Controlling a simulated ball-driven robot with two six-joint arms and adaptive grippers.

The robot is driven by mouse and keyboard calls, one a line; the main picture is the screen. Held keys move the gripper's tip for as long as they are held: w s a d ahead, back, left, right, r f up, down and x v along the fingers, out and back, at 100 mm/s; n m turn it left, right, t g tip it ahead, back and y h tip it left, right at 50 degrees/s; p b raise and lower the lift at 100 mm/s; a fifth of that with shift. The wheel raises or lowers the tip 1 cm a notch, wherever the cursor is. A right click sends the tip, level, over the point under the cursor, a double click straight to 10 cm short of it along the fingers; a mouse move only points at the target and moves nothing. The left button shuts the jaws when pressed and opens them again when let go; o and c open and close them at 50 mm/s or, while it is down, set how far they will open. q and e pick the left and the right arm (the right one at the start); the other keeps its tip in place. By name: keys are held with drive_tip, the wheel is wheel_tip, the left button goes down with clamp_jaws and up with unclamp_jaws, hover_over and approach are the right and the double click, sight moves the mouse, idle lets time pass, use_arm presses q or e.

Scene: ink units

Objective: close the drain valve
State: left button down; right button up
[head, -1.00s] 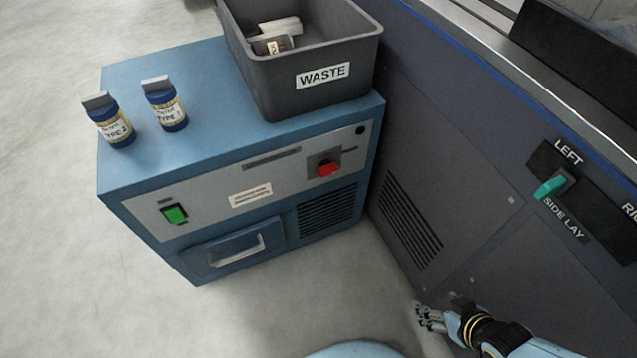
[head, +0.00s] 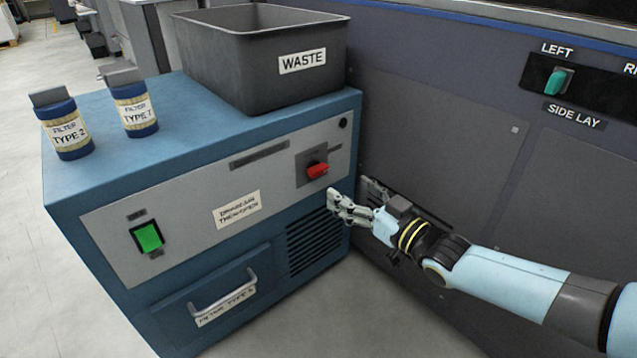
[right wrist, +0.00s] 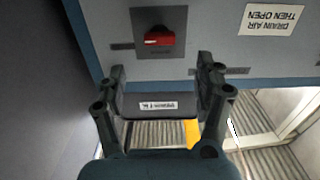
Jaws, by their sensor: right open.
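The drain valve is a red handle (head: 317,170) on a grey plate at the right end of the blue cabinet's front panel. Its handle lies roughly level, along the panel. It also shows upside down in the right wrist view (right wrist: 159,38), at the top, beyond the fingertips. My right gripper (head: 336,205) is open and empty, a little below and to the right of the valve, apart from it. In the right wrist view its two fingers (right wrist: 160,72) stand spread on either side, below the handle. My left gripper is not in view.
The blue cabinet (head: 85,185) carries a waste bin (head: 262,75) and two filter jars (head: 66,130) on top. A green switch (head: 148,238), a "drain air then open" label (head: 237,210) and a drawer handle (head: 222,293) are on its front. A dark machine wall (head: 440,110) stands close at right.

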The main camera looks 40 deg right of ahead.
sight(322, 171)
drive_tip(key=w+b, duration=0.1)
drive_tip(key=w, duration=0.1)
drive_tip(key=w+b, duration=0.1)
drive_tip(key=w, duration=0.1)
drive_tip(key=w+b, duration=0.1)
drive_tip(key=w, duration=0.2)
drive_tip(key=shift+w+a+f, duration=0.1)
drive_tip(key=shift+a+f, duration=0.15)
drive_tip(key=shift+w, duration=0.45)
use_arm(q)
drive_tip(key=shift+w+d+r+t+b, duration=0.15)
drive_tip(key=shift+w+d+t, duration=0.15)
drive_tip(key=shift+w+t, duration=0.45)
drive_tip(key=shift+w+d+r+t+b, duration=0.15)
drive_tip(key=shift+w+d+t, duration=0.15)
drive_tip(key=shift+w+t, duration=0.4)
use_arm(e)
drive_tip(key=shift+w+a+r, duration=0.1)
drive_tip(key=shift+w+r, duration=0.15)
drive_tip(key=shift+w, duration=0.6)
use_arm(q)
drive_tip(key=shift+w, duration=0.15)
